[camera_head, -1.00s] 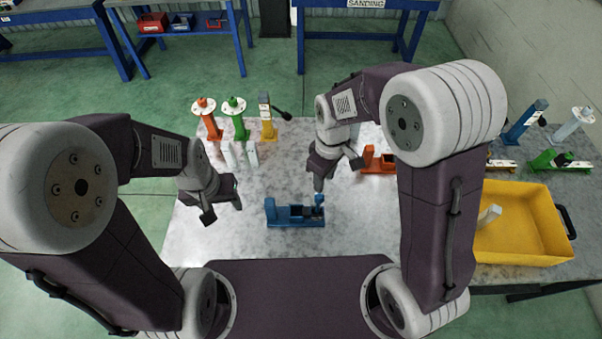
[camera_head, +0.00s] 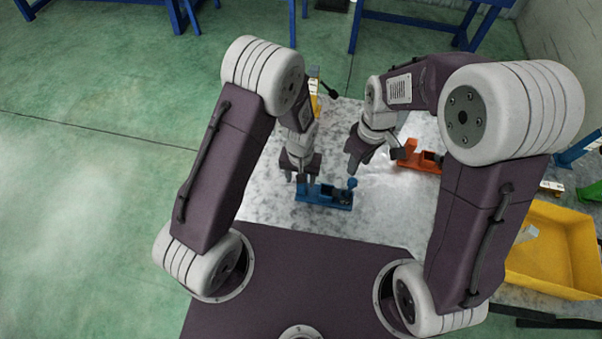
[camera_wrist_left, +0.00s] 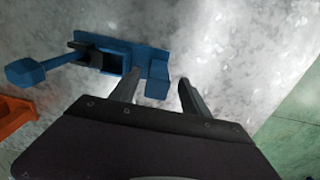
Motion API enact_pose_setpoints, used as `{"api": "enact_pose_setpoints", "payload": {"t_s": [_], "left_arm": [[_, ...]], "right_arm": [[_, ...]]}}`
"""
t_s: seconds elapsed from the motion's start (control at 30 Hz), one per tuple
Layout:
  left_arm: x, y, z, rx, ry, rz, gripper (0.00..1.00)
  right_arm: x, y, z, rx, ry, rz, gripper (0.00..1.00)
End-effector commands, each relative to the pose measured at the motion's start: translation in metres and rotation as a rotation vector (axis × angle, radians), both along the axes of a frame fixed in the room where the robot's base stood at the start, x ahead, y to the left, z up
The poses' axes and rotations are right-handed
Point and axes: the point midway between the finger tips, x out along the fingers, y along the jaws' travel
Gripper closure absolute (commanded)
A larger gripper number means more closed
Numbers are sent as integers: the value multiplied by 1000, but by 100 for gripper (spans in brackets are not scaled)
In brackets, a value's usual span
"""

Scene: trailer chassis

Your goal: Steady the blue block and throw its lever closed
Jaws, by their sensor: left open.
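The blue block (camera_head: 322,196) lies on the grey speckled table in front of my base. In the left wrist view the block (camera_wrist_left: 115,58) shows an open socket, a raised end post (camera_wrist_left: 157,80), and the lever knob (camera_wrist_left: 25,72) swung out to the left. My left gripper (camera_head: 299,178) is over the block's left end, open; its fingertips (camera_wrist_left: 159,82) appear on either side of the post, contact not clear. My right gripper (camera_head: 374,160) is above and behind the knob; its jaws are unclear.
An orange block (camera_head: 420,160) lies behind and right of the blue one. A yellow bin (camera_head: 555,245) stands at the right. Part of a yellow post (camera_head: 314,90) shows behind my left arm. The table between the blue and orange blocks is clear.

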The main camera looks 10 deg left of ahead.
Motion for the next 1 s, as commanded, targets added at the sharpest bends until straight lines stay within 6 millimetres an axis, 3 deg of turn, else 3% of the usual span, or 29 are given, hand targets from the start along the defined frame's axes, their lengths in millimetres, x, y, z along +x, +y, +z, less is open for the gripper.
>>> {"api": "enact_pose_setpoints", "payload": {"t_s": [0.1,0.3,0.67,0.87,1.0], "left_arm": [[-1,0,-25,1,3,0,45],[0,0,-55,0,1,0,45],[0,0,-63,0,-1,0,45],[0,0,-63,0,-1,0,100],[0,0,-62,0,-1,0,100]], "right_arm": [[0,0,0,0,0,0,64],[0,0,0,0,0,0,64],[0,0,0,0,0,0,64],[0,0,0,0,0,0,64],[0,0,0,0,0,0,64]]}}
